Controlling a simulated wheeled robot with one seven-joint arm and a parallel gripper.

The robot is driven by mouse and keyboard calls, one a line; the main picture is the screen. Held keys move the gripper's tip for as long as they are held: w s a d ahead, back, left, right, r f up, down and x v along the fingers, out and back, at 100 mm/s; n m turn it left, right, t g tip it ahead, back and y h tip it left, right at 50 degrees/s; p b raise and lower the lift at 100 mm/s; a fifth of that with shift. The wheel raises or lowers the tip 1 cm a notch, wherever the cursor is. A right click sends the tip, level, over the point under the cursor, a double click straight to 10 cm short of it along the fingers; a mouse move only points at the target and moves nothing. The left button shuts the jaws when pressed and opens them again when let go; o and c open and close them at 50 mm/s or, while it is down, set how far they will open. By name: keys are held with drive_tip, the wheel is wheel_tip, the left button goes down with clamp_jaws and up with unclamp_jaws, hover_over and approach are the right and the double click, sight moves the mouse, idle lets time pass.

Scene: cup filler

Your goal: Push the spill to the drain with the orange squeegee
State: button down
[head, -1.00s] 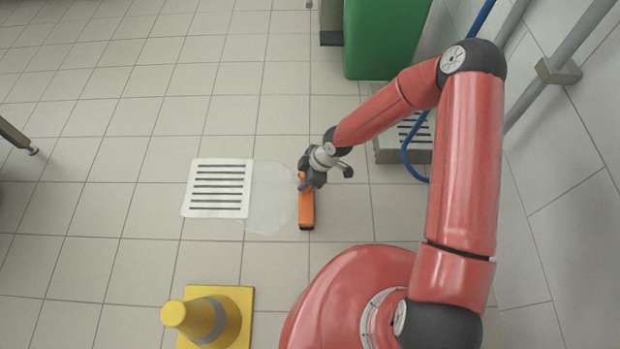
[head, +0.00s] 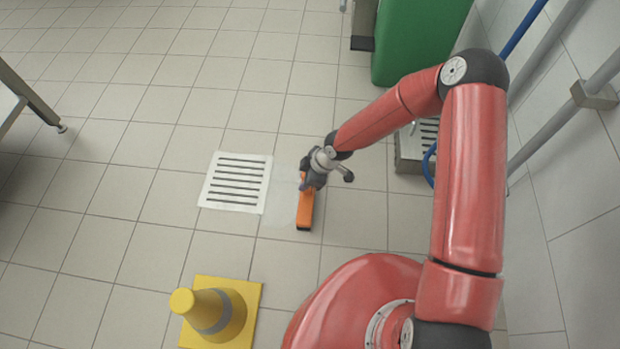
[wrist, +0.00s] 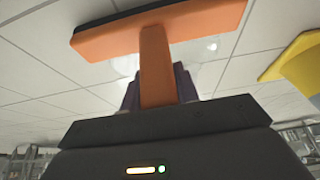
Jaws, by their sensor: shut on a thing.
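The orange squeegee (head: 305,208) stands on the tiled floor, its head to the right of the drain. My gripper (head: 312,177) is shut on its handle, which also shows in the wrist view (wrist: 156,65) running up to the wide head. The white drain (head: 237,182) with dark slots lies flat in the floor to the left. The spill (head: 279,212) is a faint, clear patch between the drain and the squeegee, reaching close to the drain's right edge. Its outline is hard to make out.
A yellow cone (head: 222,312) on a square base stands in front of the drain. A green bin (head: 420,40) is at the back right. A second slotted grate (head: 420,140) sits behind my arm by the wall. A metal table leg (head: 40,105) is at the left.

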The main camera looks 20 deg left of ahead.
drive_tip(key=s+a, duration=0.2)
drive_tip(key=a, duration=0.6)
drive_tip(key=shift+a, duration=0.35)
idle(0.5)
drive_tip(key=shift+r, duration=0.15)
idle(1.5)
wheel_tip(320, 180, up, 7)
drive_tip(key=p, duration=0.4)
idle(0.6)
